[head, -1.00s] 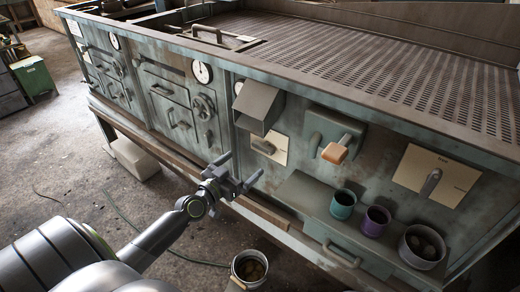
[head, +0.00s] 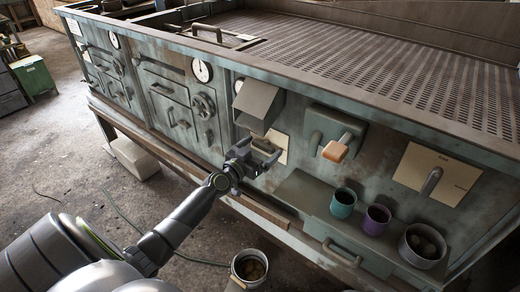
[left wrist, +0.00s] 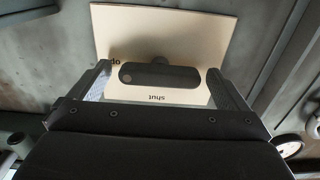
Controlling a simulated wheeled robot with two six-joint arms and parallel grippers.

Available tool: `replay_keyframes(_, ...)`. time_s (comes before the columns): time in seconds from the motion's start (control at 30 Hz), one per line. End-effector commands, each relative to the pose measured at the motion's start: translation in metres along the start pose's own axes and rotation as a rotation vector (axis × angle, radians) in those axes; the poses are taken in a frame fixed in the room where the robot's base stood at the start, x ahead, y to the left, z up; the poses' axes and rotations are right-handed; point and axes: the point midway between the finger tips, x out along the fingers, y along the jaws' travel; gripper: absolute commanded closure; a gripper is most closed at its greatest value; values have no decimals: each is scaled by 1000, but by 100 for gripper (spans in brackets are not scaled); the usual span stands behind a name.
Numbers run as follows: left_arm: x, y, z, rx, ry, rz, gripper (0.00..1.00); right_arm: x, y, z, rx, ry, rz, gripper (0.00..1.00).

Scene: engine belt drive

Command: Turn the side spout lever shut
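The side spout lever (left wrist: 160,76) is a dark rounded bar on a cream plate (left wrist: 160,35) in the left wrist view. It lies crosswise there, its left end beside partly hidden lettering that reads "op". The word "shut" is printed below it, upside down in this view. In the head view the plate (head: 282,146) is on the cabinet front under the grey spout hood (head: 258,106), partly covered by my gripper. My left gripper (head: 262,151) is open in front of the plate, one finger on each side of the lever, with visible gaps. My right gripper is not in view.
Right of the plate are an orange-tipped handle (head: 335,151) and another lever (head: 431,182). A shelf below holds a teal cup (head: 343,204), a purple cup (head: 376,219) and a grey pot (head: 422,246). A bucket (head: 249,267) stands on the floor.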

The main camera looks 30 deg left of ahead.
Motion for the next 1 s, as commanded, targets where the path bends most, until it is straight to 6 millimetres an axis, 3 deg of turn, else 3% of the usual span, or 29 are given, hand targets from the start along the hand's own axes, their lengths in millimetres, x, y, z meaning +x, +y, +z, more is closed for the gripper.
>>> replay_keyframes(0.03,0,0,0,0,0,0,10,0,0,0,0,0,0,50)
replay_keyframes(0.3,0,0,0,0,0,0,45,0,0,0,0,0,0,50)
replay_keyframes(0.67,0,0,0,-58,0,0,46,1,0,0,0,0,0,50)
replay_keyframes(1.0,0,0,1,-307,0,-1,46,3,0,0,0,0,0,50)
